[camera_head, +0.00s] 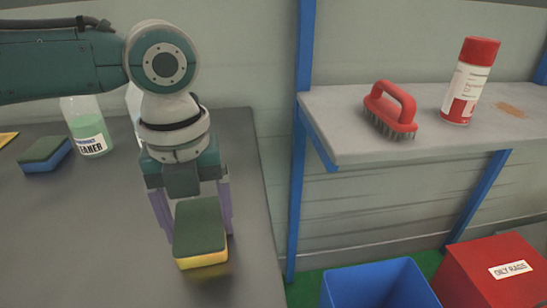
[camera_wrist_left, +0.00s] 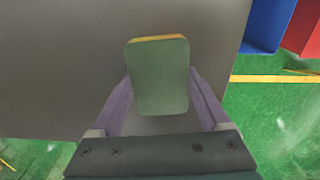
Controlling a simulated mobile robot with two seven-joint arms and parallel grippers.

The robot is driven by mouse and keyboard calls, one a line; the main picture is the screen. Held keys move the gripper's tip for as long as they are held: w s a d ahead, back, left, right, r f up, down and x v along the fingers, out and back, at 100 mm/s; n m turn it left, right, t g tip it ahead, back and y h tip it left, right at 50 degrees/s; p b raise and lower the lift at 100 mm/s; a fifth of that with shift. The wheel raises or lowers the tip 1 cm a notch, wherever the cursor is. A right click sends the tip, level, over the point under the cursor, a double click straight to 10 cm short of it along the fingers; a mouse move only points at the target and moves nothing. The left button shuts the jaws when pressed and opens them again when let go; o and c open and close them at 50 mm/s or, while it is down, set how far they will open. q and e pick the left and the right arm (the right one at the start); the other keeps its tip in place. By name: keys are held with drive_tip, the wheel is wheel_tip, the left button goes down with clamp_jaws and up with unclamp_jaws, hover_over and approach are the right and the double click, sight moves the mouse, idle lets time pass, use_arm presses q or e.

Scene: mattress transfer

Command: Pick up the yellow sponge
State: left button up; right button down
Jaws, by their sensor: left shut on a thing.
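A yellow sponge with a dark green top (camera_head: 200,229) is between the purple fingers of my left gripper (camera_head: 193,208), near the right part of the grey tabletop. The left gripper is shut on it from its two sides. In the left wrist view the sponge (camera_wrist_left: 158,80) shows its green face, with a thin yellow edge at the top, and the left gripper's fingers (camera_wrist_left: 160,95) touch both sides. I cannot tell how far it is above the table. My right gripper is not in view.
A blue-and-green sponge (camera_head: 44,153) and a cleaner bottle (camera_head: 86,128) are at the left on the table (camera_head: 90,235). A shelf (camera_head: 340,140) holds a red brush (camera_head: 391,110) and a spray can (camera_head: 470,80). A blue bin (camera_head: 378,287) and red box (camera_head: 495,272) stand lower right.

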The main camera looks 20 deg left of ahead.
sight(199, 222)
use_arm(q)
wheel_tip(199, 222, up, 20)
drive_tip(key=p, duration=0.2)
